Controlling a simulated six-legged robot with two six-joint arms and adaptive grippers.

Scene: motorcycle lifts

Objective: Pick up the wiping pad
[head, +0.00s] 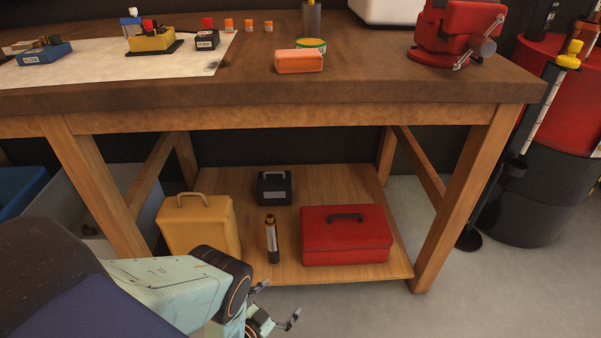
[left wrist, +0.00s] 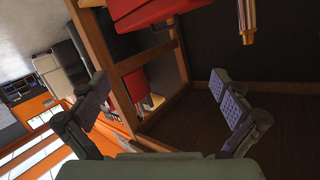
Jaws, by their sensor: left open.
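An orange block that looks like the wiping pad (head: 299,61) lies on the workbench top near its front edge, in front of a round green-and-orange tin (head: 311,45). My left gripper (head: 278,304) is low in front of the bench, below the benchtop and well apart from the pad. Its two fingers are spread and empty, and in the left wrist view (left wrist: 163,108) nothing is between them. The pad does not clearly show in the left wrist view. My right gripper is in neither view.
The wooden workbench (head: 400,90) has a thick front edge. On its lower shelf (head: 340,185) stand a red case (head: 345,240), a yellow case (head: 200,228), a black box and a dark cylinder. A red vise (head: 455,35) sits right of the pad. Bare benchtop lies around the pad.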

